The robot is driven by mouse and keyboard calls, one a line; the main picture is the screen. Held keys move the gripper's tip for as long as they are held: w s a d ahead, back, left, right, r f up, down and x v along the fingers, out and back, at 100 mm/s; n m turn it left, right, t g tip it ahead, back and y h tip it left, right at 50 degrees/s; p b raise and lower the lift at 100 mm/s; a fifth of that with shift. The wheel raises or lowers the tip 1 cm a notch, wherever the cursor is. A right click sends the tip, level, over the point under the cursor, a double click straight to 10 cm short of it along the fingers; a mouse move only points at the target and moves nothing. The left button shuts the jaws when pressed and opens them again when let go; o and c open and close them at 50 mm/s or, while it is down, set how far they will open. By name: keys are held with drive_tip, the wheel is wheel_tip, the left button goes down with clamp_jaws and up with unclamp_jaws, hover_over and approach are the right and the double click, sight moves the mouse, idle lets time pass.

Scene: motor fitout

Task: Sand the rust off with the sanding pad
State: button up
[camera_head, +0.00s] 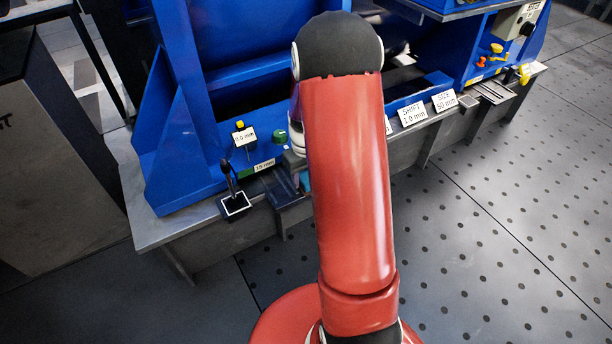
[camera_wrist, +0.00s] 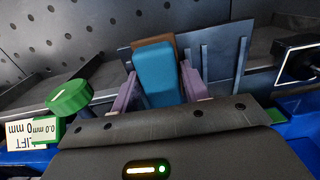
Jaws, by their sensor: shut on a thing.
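The sanding pad (camera_wrist: 155,75), a blue block with a thin brown layer on its far side, shows in the middle of the wrist view. My gripper (camera_wrist: 158,77) has its two purple-pink fingers on either side of the pad and is shut on it. The pad is in front of a grey metal plate with upright fins (camera_wrist: 212,70); I cannot tell whether they touch. In the head view my red arm hides the gripper and most of the pad. I cannot make out a clear rust patch in either view.
A green knob (camera_wrist: 70,97) stands left of my gripper in the wrist view. In the head view, a blue machine (camera_head: 185,150) with labels stands on a grey bench (camera_head: 150,228). A small black lever (camera_head: 233,203) is at its front left. Perforated floor (camera_head: 500,240) lies open at right.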

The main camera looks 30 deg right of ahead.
drive_tip(key=shift+w+a+r+p, duration=0.15)
drive_tip(key=shift+w+p, duration=0.15)
drive_tip(key=shift+w, duration=1.8)
drive_tip(key=shift+s+f+b, duration=0.25)
drive_tip(key=shift+s+b, duration=0.05)
drive_tip(key=shift+s, duration=1.05)
drive_tip(key=shift+s+f+b, duration=0.2)
drive_tip(key=shift+s+b, duration=0.05)
drive_tip(key=shift+s, duration=1.1)
drive_tip(key=shift+w+a+r+p, duration=0.15)
drive_tip(key=shift+w+p, duration=0.1)
drive_tip(key=shift+w, duration=1.2)
drive_tip(key=shift+w+d+r+p, duration=0.1)
drive_tip(key=shift+w+p, duration=0.1)
drive_tip(key=shift+w, duration=1.2)
drive_tip(key=shift+s+r, duration=0.2)
drive_tip(key=shift+s, duration=1.15)
drive_tip(key=shift+s+f+b, duration=0.15)
drive_tip(key=shift+s+b, duration=0.2)
drive_tip(key=shift+s, duration=0.95)
drive_tip(key=shift+w+a+f, duration=0.1)
drive_tip(key=shift+w, duration=2.55)
drive_tip(key=shift+p, duration=0.35)
drive_tip(key=shift+s+d+r+p, duration=0.1)
drive_tip(key=shift+r+p, duration=1.1)
drive_tip(key=shift+r, duration=0.6)
drive_tip(key=shift+s+d+r+p, duration=0.1)
drive_tip(key=shift+r+p, duration=1.05)
drive_tip(key=shift+r, duration=0.65)
